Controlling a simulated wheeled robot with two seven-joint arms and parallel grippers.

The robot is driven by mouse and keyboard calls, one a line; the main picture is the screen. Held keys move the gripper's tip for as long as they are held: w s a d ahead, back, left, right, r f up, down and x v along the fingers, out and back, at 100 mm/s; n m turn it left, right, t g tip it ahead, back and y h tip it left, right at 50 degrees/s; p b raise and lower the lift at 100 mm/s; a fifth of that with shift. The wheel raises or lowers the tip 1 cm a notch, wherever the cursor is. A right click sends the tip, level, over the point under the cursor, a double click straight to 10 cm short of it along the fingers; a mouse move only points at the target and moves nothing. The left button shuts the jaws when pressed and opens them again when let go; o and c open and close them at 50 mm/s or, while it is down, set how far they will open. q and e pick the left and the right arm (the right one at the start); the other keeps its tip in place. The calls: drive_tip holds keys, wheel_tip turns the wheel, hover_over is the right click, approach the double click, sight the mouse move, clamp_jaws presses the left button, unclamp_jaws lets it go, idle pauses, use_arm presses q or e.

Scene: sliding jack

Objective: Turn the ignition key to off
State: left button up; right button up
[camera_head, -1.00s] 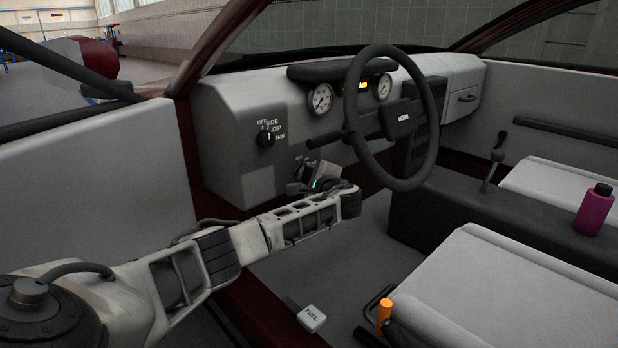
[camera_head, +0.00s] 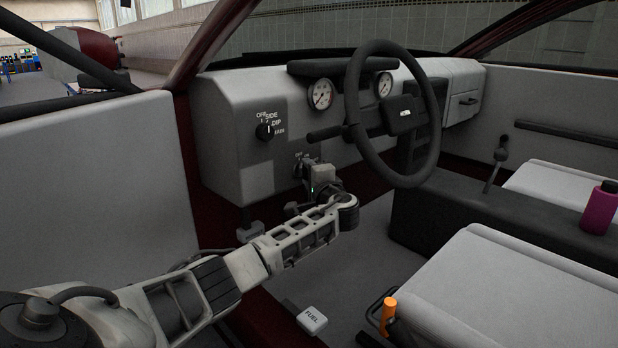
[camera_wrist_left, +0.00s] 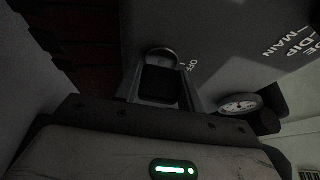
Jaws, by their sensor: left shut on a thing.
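The ignition switch panel is on the lower dashboard, with a small OFF label (camera_head: 299,155) above the switch. My left gripper (camera_head: 306,171) is at this switch and shut on the ignition key, which it mostly hides in the head view. In the left wrist view the dark key head (camera_wrist_left: 160,85) lies between the fingers, in front of a round metal ring (camera_wrist_left: 160,54). The OFF label also shows there (camera_wrist_left: 182,67), just right of the ring. The exact key angle is hard to read. My right gripper is not in view.
The light switch knob (camera_head: 264,131) is above left of the gripper. The steering wheel (camera_head: 352,120) and a dark stalk (camera_head: 325,134) are close on the right. A seat (camera_head: 500,290), an orange-handled lever (camera_head: 388,312) and a purple bottle (camera_head: 600,208) are farther right.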

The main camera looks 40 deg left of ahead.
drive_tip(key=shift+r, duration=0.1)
use_arm(q)
drive_tip(key=o, duration=1)
drive_tip(key=p+v, duration=0.4)
drive_tip(key=v, duration=1.2)
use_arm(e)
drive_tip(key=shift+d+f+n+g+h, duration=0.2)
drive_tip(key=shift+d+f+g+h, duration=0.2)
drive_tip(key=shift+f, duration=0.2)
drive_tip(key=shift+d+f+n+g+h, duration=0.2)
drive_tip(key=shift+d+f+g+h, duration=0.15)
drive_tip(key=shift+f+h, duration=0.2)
use_arm(q)
drive_tip(key=shift+f, duration=0.1)
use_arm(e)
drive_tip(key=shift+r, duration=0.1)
